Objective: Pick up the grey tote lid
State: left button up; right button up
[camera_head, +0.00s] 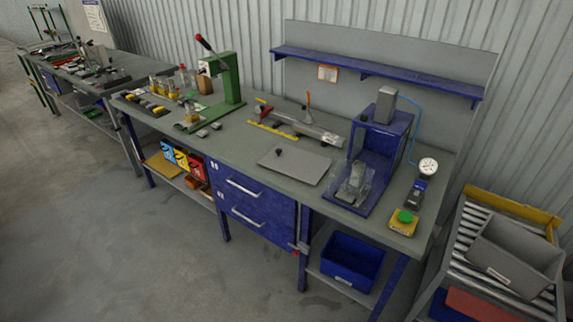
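Neither of my grippers is in view, and nothing touches the panel from my side.
A blue press (383,140) stands right of the panel, with a green button box (403,222) near the bench's right end. A green arbor press (228,80) stands at the left. The roller table (480,222) is right of the workbench (262,140). Grey floor (130,240) is clear in front.

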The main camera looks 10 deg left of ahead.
aim_at(309, 167)
jog(key=i+j+z, duration=0.1)
jog(key=z, duration=1)
jog(key=j+z, duration=0.3)
jog(key=j, duration=0.25)
jog(key=j+z, duration=0.3)
jog(key=j, duration=0.25)
jog(key=j+z, duration=0.3)
jog(key=j, duration=0.3)
jog(key=k+j+z, duration=0.1)
jog(key=j+z, duration=0.2)
jog(key=j, duration=0.2)
jog(key=k+j+z, duration=0.15)
jog(key=j+z, duration=0.15)
jog(key=j, duration=0.25)
